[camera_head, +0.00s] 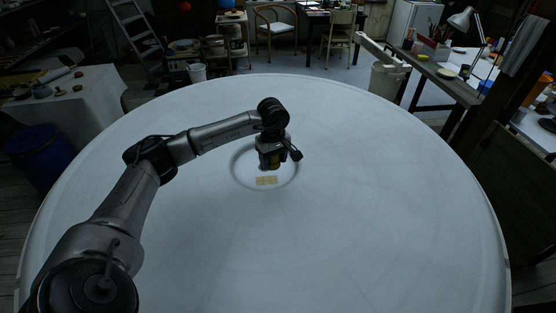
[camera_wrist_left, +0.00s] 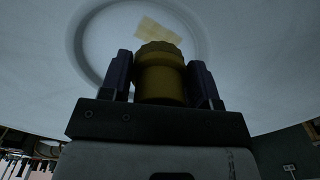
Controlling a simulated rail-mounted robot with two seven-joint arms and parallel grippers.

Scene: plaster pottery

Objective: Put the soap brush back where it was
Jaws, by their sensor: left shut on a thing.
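My left gripper (camera_head: 272,166) is over the middle of the round white table, inside a ring-shaped mark. In the left wrist view my left gripper (camera_wrist_left: 162,80) has its two dark fingers on either side of a yellow-brown rounded thing (camera_wrist_left: 161,78), which I take to be the soap brush, and is shut on it. In the head view the soap brush (camera_head: 275,162) shows only as a small yellowish patch between the fingers. I cannot tell if it touches the table. A pale yellow rectangular patch (camera_head: 266,180) lies just in front of it. My right gripper is not in view.
The round white table (camera_head: 330,230) is otherwise bare, with free room all around the ring. Beyond it stand a ladder (camera_head: 138,38), a chair (camera_head: 276,24), a pale bin (camera_head: 388,78), and side tables with clutter. A blue bin (camera_head: 38,150) stands at the left.

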